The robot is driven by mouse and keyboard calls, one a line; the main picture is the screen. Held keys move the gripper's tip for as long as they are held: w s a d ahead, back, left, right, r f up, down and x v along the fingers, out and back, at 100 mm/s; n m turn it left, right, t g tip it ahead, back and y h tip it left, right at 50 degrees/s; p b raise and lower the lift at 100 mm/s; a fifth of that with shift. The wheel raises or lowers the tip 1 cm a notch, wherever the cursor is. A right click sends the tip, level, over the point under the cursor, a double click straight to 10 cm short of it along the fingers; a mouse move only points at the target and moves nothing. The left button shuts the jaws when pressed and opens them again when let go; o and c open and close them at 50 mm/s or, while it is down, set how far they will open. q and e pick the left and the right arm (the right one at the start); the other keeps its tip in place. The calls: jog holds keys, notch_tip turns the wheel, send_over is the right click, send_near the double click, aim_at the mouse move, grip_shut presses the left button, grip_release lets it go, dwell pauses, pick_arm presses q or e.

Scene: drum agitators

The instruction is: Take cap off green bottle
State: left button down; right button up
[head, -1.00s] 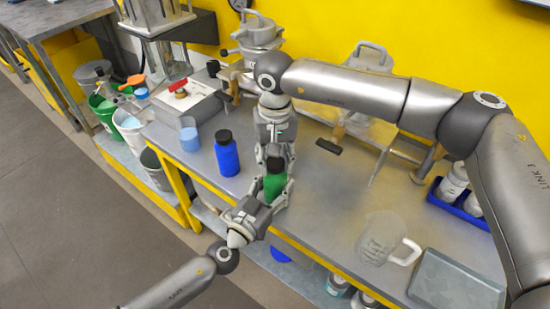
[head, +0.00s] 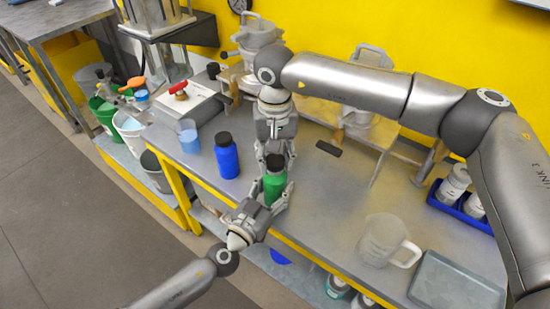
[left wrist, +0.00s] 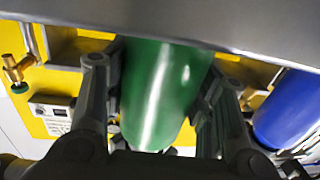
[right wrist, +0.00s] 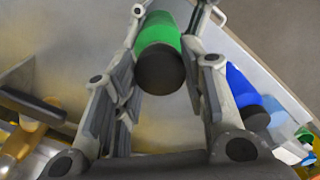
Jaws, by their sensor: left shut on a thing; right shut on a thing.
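The green bottle (head: 274,187) is upright over the front edge of the table, with a black cap (head: 275,162) on top. My left gripper (head: 268,200) is shut on the green bottle's body from the front. The body fills the space between its fingers in the left wrist view (left wrist: 160,95). My right gripper (head: 276,160) comes down from above and is shut on the black cap. In the right wrist view the cap (right wrist: 160,70) lies between the fingers, with the green body beyond it. The fingers hide any gap between cap and bottle.
A blue bottle (head: 227,158) with a black cap stands to the left, near the grippers. A beaker of blue liquid (head: 188,136) is farther left. A clear jug (head: 383,242) and a grey tray (head: 455,283) are to the right. A small black object (head: 328,148) lies behind.

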aim_at(275, 160)
jog(key=shift+r, duration=0.35)
jog(key=shift+r, duration=2)
pick_arm(q)
jog(key=c, duration=0.5)
grip_release()
jog(key=shift+s, duration=0.1)
